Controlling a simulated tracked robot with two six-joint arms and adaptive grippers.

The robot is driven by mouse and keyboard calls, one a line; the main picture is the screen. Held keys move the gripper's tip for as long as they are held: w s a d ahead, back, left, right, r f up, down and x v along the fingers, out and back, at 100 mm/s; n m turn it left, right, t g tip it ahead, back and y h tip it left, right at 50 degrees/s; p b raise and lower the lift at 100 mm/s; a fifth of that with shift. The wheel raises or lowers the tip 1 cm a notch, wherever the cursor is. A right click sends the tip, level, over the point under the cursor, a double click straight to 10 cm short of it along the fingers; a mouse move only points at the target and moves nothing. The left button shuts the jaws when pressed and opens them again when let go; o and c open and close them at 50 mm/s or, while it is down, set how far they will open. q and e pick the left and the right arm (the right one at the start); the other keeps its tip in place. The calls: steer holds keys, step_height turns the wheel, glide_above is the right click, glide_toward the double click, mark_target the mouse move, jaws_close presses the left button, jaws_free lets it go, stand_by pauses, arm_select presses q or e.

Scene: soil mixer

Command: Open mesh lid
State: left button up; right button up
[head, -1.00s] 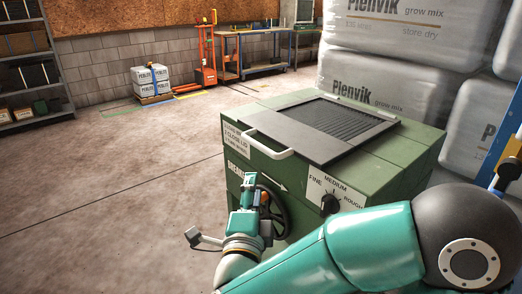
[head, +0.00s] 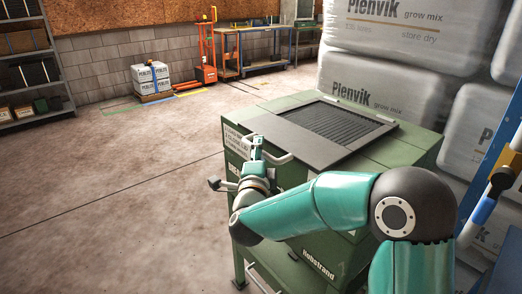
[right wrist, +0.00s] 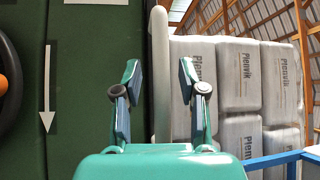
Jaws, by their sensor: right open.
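The mesh lid (head: 338,122), a dark panel with a ribbed mesh, lies flat and closed on top of the green soil mixer (head: 412,150). Its pale bar handle (head: 280,159) sticks out at the front left edge, partly hidden by my right gripper. My right gripper (head: 256,143) is at the left end of the handle in the head view. In the right wrist view the gripper (right wrist: 159,70) is open, and the pale handle (right wrist: 160,110) shows lined up between its two fingers. I cannot tell whether they touch it. My left gripper is not in view.
Wrapped Plenvik bags (head: 377,85) are stacked behind the mixer. A blue post (head: 500,150) stands at the right. An orange pallet truck (head: 206,55) and a workbench (head: 262,50) are far back. The floor at the left is clear.

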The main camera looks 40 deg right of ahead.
jaws_close()
